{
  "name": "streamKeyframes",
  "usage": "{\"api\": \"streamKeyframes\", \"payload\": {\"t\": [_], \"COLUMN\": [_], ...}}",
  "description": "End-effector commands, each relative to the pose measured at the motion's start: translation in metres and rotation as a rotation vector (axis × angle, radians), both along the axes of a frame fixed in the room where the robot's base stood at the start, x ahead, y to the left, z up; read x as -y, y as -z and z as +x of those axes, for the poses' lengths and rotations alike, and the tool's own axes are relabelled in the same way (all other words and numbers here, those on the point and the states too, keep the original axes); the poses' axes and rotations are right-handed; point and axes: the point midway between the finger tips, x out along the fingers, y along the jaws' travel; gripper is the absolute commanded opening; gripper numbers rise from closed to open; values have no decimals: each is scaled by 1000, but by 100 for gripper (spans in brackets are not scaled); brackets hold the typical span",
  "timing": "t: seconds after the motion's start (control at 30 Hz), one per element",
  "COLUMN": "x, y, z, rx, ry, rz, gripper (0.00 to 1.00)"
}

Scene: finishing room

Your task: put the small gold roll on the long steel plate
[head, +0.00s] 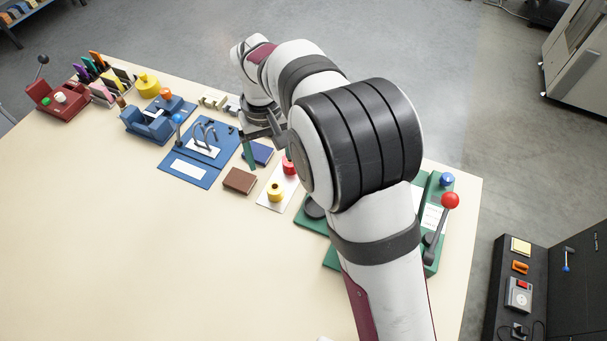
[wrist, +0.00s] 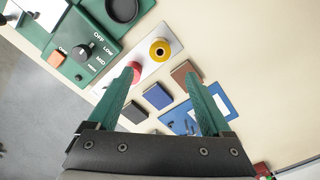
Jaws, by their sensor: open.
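The small gold roll (head: 275,193) stands upright on the long steel plate (head: 268,207), near its front end. In the wrist view the gold roll (wrist: 160,50) has a dark centre and sits on the plate (wrist: 113,83), just beyond my fingertips. A red roll (head: 289,167) stands farther back on the same plate; in the wrist view my left finger partly covers it. My gripper (wrist: 161,77) is open with nothing between its green fingers. In the head view my gripper (head: 258,140) is behind the plate, and my arm hides part of that area.
Brown (head: 240,180) and blue (head: 258,153) blocks lie left of the plate. A green machine (wrist: 85,45) with a dial stands beside it. The table's front is clear.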

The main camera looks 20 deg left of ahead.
Motion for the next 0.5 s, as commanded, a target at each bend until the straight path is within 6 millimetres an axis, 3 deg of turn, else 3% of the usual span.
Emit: {"api": "streamKeyframes", "payload": {"t": [0.07,0.13,0.17,0.27,0.3,0.4,0.5], "x": [4,29,48,138,175,248,285], "y": [-3,-19,-30,-72,-85,-99,-93], "z": [1,4,5,-12,-28,-87,-145], "rx": [0,-5,-9,-32,-44,-73,-96], "ry": [12,84,139,412,537,838,1078], "rz": [1,8,13,34,47,76,103], "gripper": [83,83,83,83,83,83,83]}}
